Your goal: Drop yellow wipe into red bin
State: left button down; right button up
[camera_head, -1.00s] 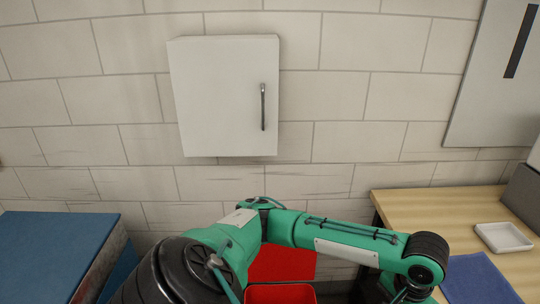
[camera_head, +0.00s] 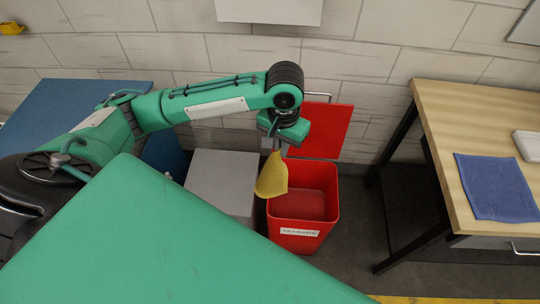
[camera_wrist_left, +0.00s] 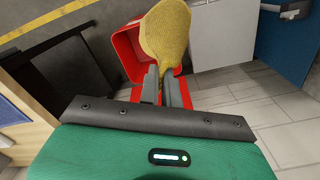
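The yellow wipe (camera_head: 272,177) hangs from my left gripper (camera_head: 275,147), which is shut on it. In the head view the wipe hangs over the left edge of the red bin (camera_head: 322,239). In the left wrist view the wipe (camera_wrist_left: 166,32) hangs from between the two fingers (camera_wrist_left: 166,85) and covers part of the bin (camera_wrist_left: 122,45) behind it. The bin stands open on the floor, with its red lid (camera_head: 330,132) raised behind it. The visible part of its inside looks empty. My right gripper is in neither view.
A grey box (camera_head: 222,176) stands just left of the bin. A wooden table (camera_head: 437,120) with a blue cloth (camera_head: 497,187) and a white tray (camera_head: 529,146) is at the right. A blue-topped unit (camera_head: 50,100) is at the left. Floor between bin and table is clear.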

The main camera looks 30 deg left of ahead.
aim_at(298, 214)
jog(key=l+u, duration=0.2)
jog(key=u, duration=1.05)
jog(key=k+l, duration=0.15)
jog(key=l, duration=0.25)
jog(key=k+l, duration=0.15)
jog(key=l, duration=0.2)
jog(key=k+l+u, duration=0.1)
jog(key=l, duration=0.3)
jog(key=k, duration=0.1)
